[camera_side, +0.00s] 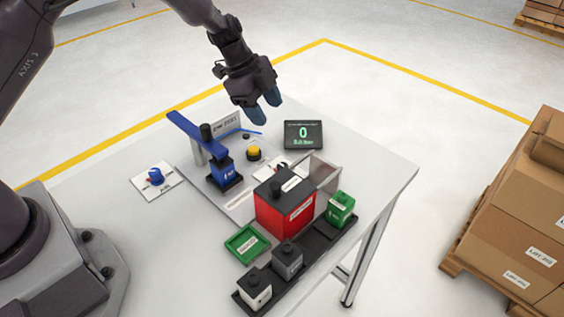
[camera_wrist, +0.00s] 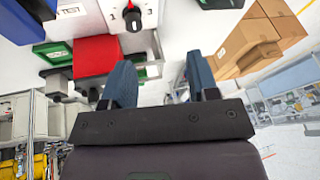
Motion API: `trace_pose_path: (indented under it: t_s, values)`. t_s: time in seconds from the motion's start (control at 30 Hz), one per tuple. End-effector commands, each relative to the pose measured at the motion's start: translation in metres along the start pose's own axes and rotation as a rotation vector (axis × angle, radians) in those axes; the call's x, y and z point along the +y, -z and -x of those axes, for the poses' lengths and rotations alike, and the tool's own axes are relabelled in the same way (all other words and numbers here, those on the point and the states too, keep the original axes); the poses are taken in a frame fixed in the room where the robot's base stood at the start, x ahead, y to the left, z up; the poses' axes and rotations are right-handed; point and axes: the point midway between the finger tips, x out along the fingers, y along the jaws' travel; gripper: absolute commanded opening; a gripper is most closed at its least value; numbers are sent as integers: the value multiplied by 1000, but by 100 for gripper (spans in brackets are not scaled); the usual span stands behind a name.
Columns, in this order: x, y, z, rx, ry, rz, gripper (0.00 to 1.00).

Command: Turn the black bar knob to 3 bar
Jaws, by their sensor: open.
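The black bar knob (camera_wrist: 133,18) sits on a white plate with printed marks, a "1" readable at its left in the wrist view. In the side view the knob's white plate (camera_side: 264,171) is partly hidden behind the red box. My gripper (camera_side: 264,107) is open and empty, raised above the far part of the table and apart from the knob. Its two blue fingers (camera_wrist: 160,80) show spread in the wrist view, with the knob beyond them. A dark display (camera_side: 303,134) reads a green "0" above small text I cannot read surely.
A red box (camera_side: 284,206) with a black top stands beside the knob's plate. A blue press (camera_side: 222,172), a yellow button (camera_side: 253,153) and a blue knob (camera_side: 155,175) are to the left. A green tray (camera_side: 247,244) and small blocks stand in front. The table's right part is clear.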

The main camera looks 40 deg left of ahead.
Motion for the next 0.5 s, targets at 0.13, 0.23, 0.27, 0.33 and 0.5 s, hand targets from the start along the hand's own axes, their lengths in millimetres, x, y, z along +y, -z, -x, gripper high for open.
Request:
trace_pose_path:
  t_s: [0.13,0.23,0.27,0.33,0.5]
  values:
    - [22,6,4,16,-141,43,54]
    - [25,8,0,25,-157,77,54]
    - [25,8,-2,24,-156,80,54]
    - [27,7,-11,23,-156,81,54]
    - [32,8,-43,23,-158,79,54]
